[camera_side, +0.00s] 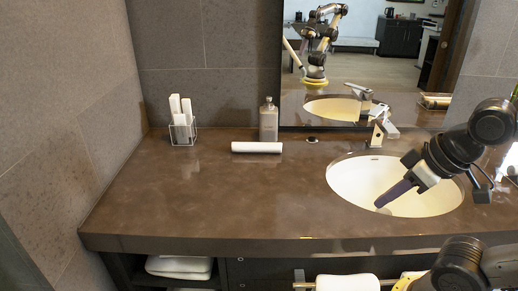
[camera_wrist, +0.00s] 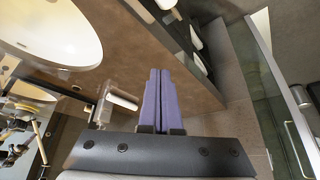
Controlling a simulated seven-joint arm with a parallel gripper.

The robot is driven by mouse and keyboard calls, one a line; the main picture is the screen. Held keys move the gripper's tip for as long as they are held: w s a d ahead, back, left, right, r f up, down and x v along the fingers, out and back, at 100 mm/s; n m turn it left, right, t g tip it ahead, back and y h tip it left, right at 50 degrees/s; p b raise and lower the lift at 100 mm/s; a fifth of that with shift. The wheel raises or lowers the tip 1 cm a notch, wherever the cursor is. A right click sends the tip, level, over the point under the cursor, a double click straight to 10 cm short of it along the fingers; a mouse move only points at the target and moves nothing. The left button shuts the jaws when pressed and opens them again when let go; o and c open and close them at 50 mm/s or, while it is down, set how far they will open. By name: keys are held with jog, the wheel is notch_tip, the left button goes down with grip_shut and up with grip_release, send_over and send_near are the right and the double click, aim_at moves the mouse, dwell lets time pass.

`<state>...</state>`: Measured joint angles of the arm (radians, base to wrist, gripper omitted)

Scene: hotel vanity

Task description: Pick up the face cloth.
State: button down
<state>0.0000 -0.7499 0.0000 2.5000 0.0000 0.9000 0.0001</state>
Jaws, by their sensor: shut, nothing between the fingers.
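A rolled white cloth (camera_side: 257,147), which looks like the face cloth, lies on the brown counter in front of the grey bottle. It also shows in the wrist view (camera_wrist: 123,101), left of my fingers. My gripper (camera_side: 381,205) is over the sink in the side view, well to the right of the roll and nearer the front. Its purple fingers (camera_wrist: 158,73) are pressed together and empty in the wrist view.
The white sink (camera_side: 345,184) and a chrome faucet (camera_side: 380,130) are on the right. A grey bottle (camera_side: 268,120) stands behind the roll. A clear holder (camera_side: 182,133) with white items stands back left. The counter's left front (camera_side: 200,205) is clear.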

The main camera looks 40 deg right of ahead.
jog(key=shift+c, duration=0.5)
grip_release()
